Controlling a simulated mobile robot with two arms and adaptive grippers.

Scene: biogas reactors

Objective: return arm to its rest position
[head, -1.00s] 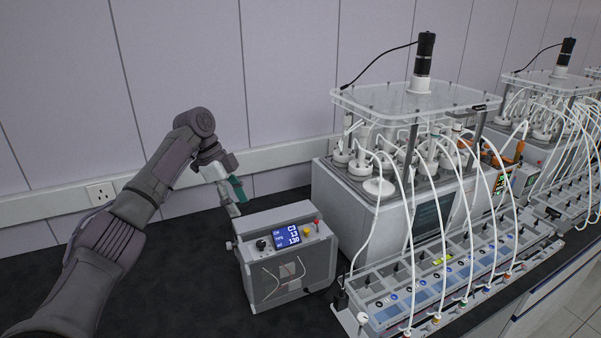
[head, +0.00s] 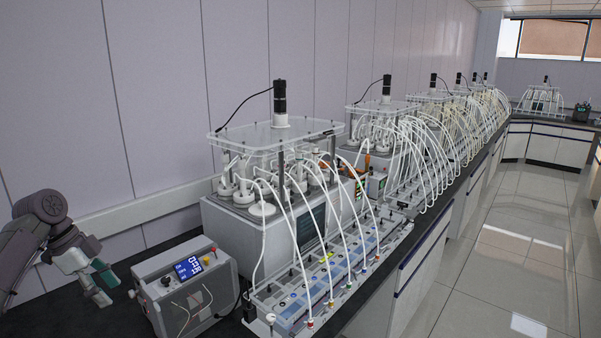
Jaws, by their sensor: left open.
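My left arm comes in at the lower left edge of the head view. Its gripper (head: 97,286) is open and empty, with greenish and grey fingers pointing down to the right. It hangs to the left of a grey control box (head: 203,303) with a lit blue display, apart from it as far as I can see. My right arm and gripper are not in view.
A biogas reactor unit (head: 225,232) with a clear top plate, white tubes and a motor stands right of the box. A valve rack (head: 262,297) lies before it. More units line the bench. The tiled floor (head: 500,270) at right is clear.

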